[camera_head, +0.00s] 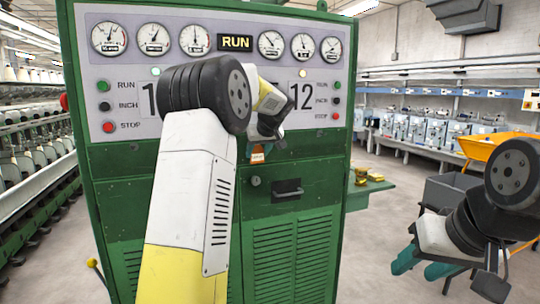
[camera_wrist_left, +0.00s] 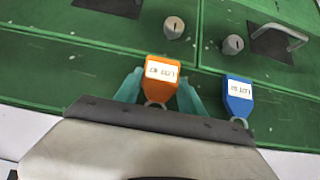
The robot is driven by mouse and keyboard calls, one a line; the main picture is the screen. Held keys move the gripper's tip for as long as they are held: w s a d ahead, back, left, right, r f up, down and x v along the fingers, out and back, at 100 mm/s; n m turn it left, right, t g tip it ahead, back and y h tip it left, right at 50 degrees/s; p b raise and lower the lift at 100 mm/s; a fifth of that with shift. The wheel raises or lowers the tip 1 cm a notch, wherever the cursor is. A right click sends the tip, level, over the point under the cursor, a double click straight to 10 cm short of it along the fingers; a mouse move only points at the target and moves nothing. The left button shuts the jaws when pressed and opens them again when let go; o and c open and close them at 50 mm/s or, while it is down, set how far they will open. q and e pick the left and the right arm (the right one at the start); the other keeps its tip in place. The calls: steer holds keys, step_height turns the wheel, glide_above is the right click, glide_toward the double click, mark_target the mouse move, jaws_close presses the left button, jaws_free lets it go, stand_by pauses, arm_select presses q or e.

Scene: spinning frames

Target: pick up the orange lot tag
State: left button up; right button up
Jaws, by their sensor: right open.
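The orange lot tag (camera_wrist_left: 161,75) has a white label and a ring, and shows between the teal fingers of my left gripper (camera_wrist_left: 160,90) in the left wrist view. One finger is close along each side of the tag; I cannot tell whether they press on it. In the head view the orange tag (camera_head: 258,154) is a small patch in front of the green cabinet, beside my left gripper (camera_head: 268,142), which is largely hidden behind its own wrist. My right gripper (camera_head: 424,266) is open and empty at the lower right, away from the cabinet.
A blue lot tag (camera_wrist_left: 238,95) hangs close to the orange one. The green cabinet (camera_head: 120,185) has gauges, buttons and a handle (camera_head: 287,189). A green side table (camera_head: 372,190) with small yellow items stands to its right, and a grey bin (camera_head: 447,190) stands near my right arm.

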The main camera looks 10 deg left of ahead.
arm_select(q)
steer(key=shift+c, duration=0.6)
steer(key=shift+r, duration=0.1)
steer(key=shift+r, duration=0.25)
steer(key=s+d, duration=1)
steer(key=s, duration=0.5)
steer(key=shift+r, duration=0.4)
steer(key=shift+d+r, duration=0.1)
steer(key=shift+r, duration=0.1)
steer(key=shift+r, duration=0.6)
steer(key=s+d, duration=0.4)
steer(key=s, duration=0.2)
steer(key=shift+d, duration=0.15)
